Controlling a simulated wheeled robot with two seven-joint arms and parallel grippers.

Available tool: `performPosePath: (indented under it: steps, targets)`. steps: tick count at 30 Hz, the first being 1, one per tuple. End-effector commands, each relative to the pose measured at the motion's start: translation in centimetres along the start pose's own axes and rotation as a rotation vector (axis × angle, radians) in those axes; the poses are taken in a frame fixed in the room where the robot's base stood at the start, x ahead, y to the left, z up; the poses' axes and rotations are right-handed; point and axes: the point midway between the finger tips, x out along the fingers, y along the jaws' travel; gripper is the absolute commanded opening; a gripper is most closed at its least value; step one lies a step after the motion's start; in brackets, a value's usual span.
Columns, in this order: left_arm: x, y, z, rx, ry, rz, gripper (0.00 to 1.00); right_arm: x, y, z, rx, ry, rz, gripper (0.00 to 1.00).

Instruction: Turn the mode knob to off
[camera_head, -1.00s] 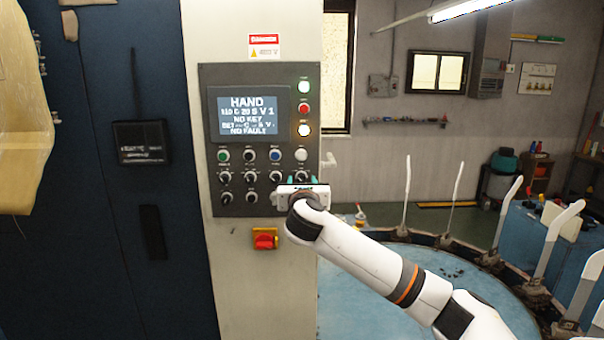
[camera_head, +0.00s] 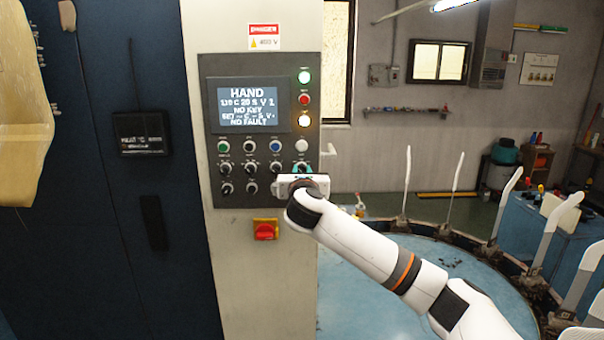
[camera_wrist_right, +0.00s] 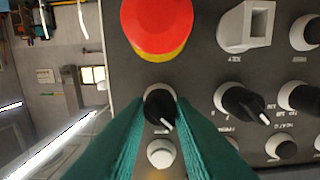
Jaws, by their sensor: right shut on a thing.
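The control panel (camera_head: 214,150) is on the front of the pale cabinet, with a screen (camera_head: 248,104) that reads HAND, NO KEY and NO FAULT. My right gripper (camera_head: 303,169) is at the panel's lower right, just below the white button (camera_head: 302,146). In the right wrist view, its two green fingers are shut on a black knob (camera_wrist_right: 159,104) with a white pointer line, one finger on each side. That line slants down to the right there. My left gripper is not in view.
A red mushroom button (camera_wrist_right: 157,25) is close to the held knob in the wrist view. Other black knobs (camera_wrist_right: 244,103) sit beside it. A red and yellow switch (camera_head: 265,230) is below the panel. A round blue table (camera_head: 400,280) with upright white forms stands to the right.

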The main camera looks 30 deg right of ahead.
Motion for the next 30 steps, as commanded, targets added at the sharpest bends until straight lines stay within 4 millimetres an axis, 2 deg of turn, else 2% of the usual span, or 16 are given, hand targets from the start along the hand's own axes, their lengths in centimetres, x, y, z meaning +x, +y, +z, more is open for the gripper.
performPosePath:
  steps: [8,21,30]
  targets:
    - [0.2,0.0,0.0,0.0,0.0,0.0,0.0,0.0,0.0,0.1,0.157,-0.001,0.0,0.0]
    - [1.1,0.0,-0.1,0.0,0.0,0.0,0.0,0.0,0.1,0.1,0.522,0.0,0.0,0.0]
    - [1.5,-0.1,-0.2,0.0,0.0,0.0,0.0,0.0,0.1,0.1,0.691,0.0,0.0,0.0]
